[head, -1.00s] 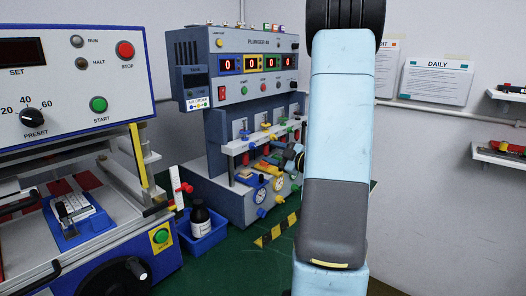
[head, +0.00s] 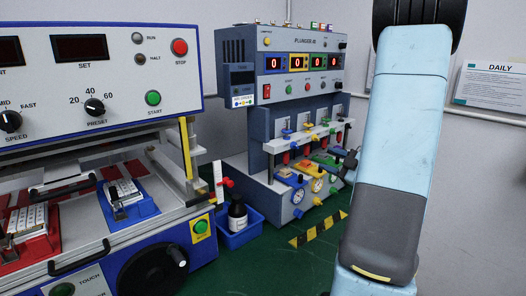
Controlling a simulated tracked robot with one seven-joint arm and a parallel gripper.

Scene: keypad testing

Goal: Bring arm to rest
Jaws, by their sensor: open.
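My arm (head: 401,125), pale blue with a grey lower section, stands raised and nearly upright at the right of the head view. My gripper (head: 346,160) shows only in part as small dark fingers poking out left from behind the arm. It is open, and I see nothing held in it. It appears in front of the right side of the plunger tester (head: 300,100), a grey-blue machine with a four-digit red display. Whether it touches the machine cannot be told.
A keypad press (head: 95,75) with knobs and buttons fills the left; a keypad (head: 122,190) sits in its blue fixture. A blue bin (head: 240,236) with a dark bottle (head: 237,214) stands between the machines. A DAILY notice (head: 492,88) hangs on the right wall.

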